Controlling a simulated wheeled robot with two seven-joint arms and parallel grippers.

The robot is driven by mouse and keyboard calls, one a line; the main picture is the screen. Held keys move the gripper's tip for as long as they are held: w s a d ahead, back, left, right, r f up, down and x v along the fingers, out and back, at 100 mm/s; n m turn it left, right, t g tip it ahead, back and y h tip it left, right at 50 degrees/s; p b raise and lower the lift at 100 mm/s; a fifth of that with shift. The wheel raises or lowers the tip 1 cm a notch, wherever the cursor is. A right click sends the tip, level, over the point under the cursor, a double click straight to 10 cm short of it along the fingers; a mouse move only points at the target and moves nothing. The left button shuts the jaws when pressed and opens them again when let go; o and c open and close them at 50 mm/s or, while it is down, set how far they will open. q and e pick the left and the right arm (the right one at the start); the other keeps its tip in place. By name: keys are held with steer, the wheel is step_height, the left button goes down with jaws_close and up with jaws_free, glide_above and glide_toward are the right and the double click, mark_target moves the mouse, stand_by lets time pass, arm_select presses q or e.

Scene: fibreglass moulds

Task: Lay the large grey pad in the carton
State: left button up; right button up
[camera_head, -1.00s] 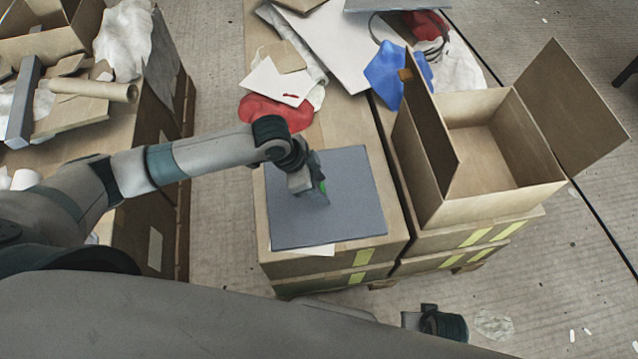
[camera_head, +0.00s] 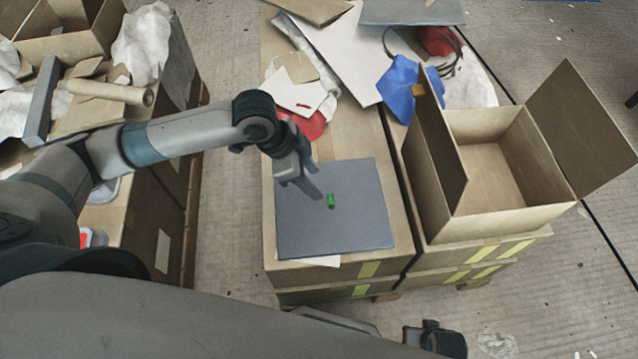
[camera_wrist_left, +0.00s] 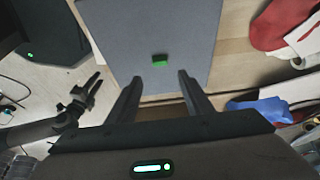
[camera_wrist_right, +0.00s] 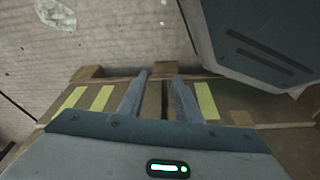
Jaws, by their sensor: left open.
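The large grey pad (camera_head: 350,230) lies flat on a closed cardboard box, and it fills much of the left wrist view (camera_wrist_left: 130,25). A small green piece (camera_head: 331,201) lies on the pad; it also shows in the left wrist view (camera_wrist_left: 160,60). My left gripper (camera_head: 315,192) is open and empty above the pad, beside the green piece, with its fingers (camera_wrist_left: 159,78) apart. The carton (camera_head: 448,222) stands open and empty to the right of the pad, with flaps raised left and right. My right gripper (camera_wrist_right: 160,76) is open and empty, low near the stacked boxes.
A blue cloth (camera_head: 397,88) lies against the carton's far left side. Behind the pad are a red cloth (camera_head: 312,125), white sheets (camera_head: 335,50) and scraps. A second loaded stack with a cardboard tube (camera_head: 110,92) stands at the left. Bare floor lies between the stacks.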

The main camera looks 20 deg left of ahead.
arm_select(q)
steer(key=shift+v, duration=0.9)
arm_select(e)
steer(key=shift+f, duration=0.25)
arm_select(q)
steer(key=shift+o, duration=0.5)
arm_select(e)
steer(key=shift+s, duration=0.35)
